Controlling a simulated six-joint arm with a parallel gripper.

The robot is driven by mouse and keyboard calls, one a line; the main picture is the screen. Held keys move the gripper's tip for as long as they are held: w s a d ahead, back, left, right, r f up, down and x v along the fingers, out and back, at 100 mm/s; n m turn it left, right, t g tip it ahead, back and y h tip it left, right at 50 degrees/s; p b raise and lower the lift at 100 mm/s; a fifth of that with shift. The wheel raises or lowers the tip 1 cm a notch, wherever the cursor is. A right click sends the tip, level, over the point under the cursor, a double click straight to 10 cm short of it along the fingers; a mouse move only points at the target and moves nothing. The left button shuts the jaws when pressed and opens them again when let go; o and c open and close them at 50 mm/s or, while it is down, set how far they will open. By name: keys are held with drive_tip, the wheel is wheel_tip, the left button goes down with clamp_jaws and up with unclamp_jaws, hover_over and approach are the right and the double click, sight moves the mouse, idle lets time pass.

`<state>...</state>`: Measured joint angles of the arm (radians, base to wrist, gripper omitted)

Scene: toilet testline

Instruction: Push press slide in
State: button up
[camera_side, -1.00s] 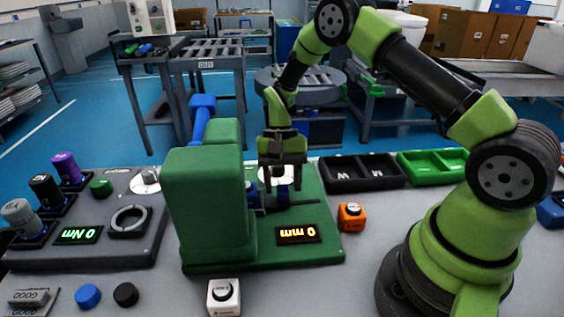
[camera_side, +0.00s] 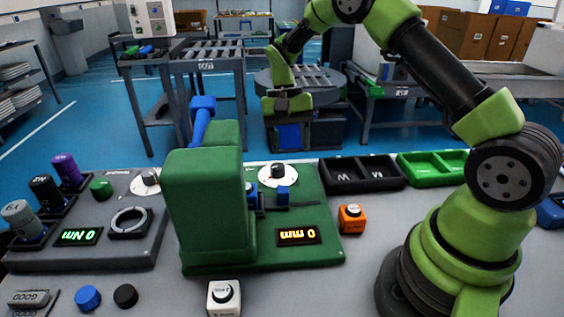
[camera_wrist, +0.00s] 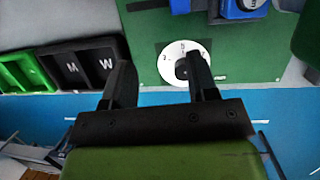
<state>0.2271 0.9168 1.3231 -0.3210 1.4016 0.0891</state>
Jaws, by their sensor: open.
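The green press (camera_side: 205,210) stands on its green base with a blue lever (camera_side: 200,122) on top. Its slide (camera_side: 270,200), with blue and dark parts, lies low on the base at the right of the press body; whether it is fully in is hard to tell. A blue part of the press (camera_wrist: 243,8) shows at the top of the wrist view. The press display (camera_side: 298,235) reads 0 mm. My gripper (camera_side: 289,145) is raised above the far edge of the base, apart from the slide. In the wrist view its fingers (camera_wrist: 162,78) are spread with nothing between them.
A white dial with a black knob (camera_side: 278,175) sits at the base's back. Black trays (camera_side: 362,186) and green trays (camera_side: 435,163) lie to the right. An orange button box (camera_side: 351,217) and a white one (camera_side: 224,297) stand nearby. A torque station (camera_side: 85,255) is at left.

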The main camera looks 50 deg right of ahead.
drive_tip(key=d+n+t+h, duration=0.2)
drive_tip(key=d+h, duration=0.3)
drive_tip(key=d, duration=0.2)
drive_tip(key=n+t+y, duration=0.4)
drive_tip(key=n+y, duration=0.3)
drive_tip(key=n, duration=0.9)
approach(284, 189)
drive_tip(key=f, duration=0.1)
drive_tip(key=x, duration=0.9)
drive_tip(key=shift+w+a+f, duration=0.2)
drive_tip(key=shift+a, duration=0.05)
clamp_jaws()
drive_tip(key=shift+w+a, duration=1.25)
drive_tip(key=shift+w, duration=0.05)
